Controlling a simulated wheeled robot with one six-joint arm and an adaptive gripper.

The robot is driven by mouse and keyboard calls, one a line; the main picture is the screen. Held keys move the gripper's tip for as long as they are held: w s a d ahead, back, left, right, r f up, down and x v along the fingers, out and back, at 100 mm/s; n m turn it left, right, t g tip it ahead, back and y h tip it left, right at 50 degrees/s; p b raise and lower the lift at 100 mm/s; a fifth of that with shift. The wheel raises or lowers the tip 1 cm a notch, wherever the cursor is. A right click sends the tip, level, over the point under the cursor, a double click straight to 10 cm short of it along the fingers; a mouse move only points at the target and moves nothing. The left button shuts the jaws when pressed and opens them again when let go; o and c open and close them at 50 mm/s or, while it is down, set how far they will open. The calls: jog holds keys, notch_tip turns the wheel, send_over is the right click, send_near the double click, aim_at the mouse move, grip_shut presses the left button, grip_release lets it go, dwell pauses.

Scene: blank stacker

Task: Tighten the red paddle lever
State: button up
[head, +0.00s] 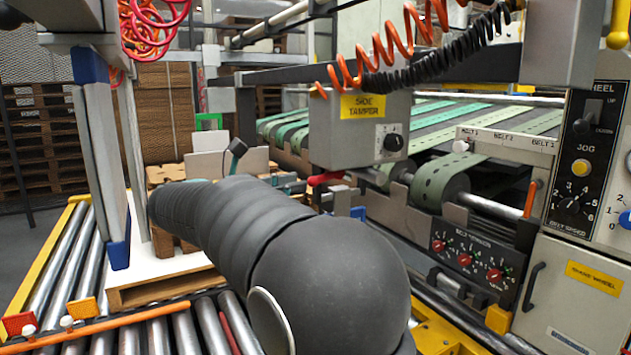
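A red paddle lever (326,178) sticks out to the left just below the grey box marked SIDE TAMPER (360,128). Its left end is close to the upper edge of my dark grey arm, which fills the lower middle of the view. My arm hides what lies below and left of the lever. My gripper cannot be made out clearly. Small dark and teal parts show just beyond the arm, left of the lever, and I cannot tell whether they belong to it. I cannot see whether anything touches the lever.
A black knob (393,142) is on the tamper box. Orange and black coiled cables (430,62) hang above. A panel with red knobs (465,259) stands at right, below green belts (440,180). Metal rollers (60,265) and a tall blue-edged plate (100,150) are at left.

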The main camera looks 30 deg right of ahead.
aim_at(309, 181)
jog(key=d, duration=0.7)
jog(key=shift+w+d, duration=0.1)
jog(key=shift+w, duration=0.25)
grip_shut()
